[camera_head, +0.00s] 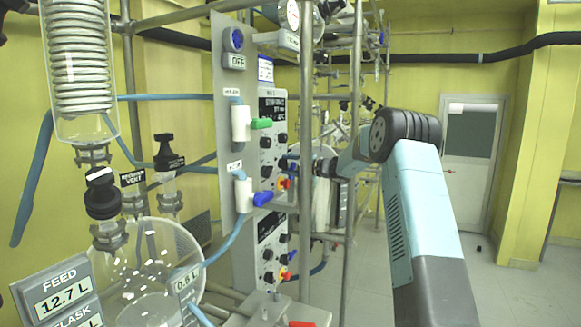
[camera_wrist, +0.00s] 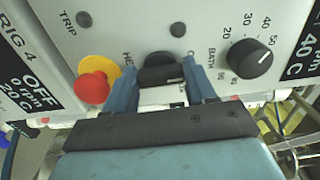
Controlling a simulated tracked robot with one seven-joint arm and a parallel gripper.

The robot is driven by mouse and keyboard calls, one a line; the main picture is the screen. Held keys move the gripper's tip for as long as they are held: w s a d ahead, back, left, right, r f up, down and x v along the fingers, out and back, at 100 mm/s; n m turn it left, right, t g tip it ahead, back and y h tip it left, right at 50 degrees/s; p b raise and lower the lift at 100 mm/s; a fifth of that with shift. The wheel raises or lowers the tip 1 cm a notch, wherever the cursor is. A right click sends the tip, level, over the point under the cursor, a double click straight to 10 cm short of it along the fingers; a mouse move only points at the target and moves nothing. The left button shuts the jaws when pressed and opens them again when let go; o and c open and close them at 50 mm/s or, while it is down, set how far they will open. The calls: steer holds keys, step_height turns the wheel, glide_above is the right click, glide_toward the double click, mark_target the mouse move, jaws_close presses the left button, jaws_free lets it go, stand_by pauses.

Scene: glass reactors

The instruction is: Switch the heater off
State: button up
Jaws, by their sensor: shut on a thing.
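A black knob (camera_wrist: 160,76) with a pale pointer mark sits on the white panel in the wrist view. Its label is mostly covered; only letters like "HE" show. My gripper (camera_wrist: 158,82) is shut on this knob, one blue finger on each side. In the head view my gripper (camera_head: 303,167) reaches the control panel (camera_head: 245,180) from the right, and it hides the knob there. A display (camera_wrist: 309,50) at the right of the wrist view shows "40 C".
A red push button (camera_wrist: 92,87) on a yellow base is close to my left finger. A bath dial (camera_wrist: 250,58) is to the right. Metal posts (camera_head: 306,120) stand close to my arm.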

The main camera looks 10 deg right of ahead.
steer(key=shift+s+a+f, duration=0.1)
steer(key=shift+a+f, duration=0.1)
steer(key=shift+f, duration=0.15)
steer(key=o, duration=0.8)
steer(key=shift+c, duration=0.2)
steer(key=shift+o, duration=1.4)
steer(key=shift+r, duration=0.1)
steer(key=shift+d+r, duration=0.1)
steer(key=v, duration=1.3)
steer(key=shift+d, duration=0.3)
steer(key=shift+s, duration=0.15)
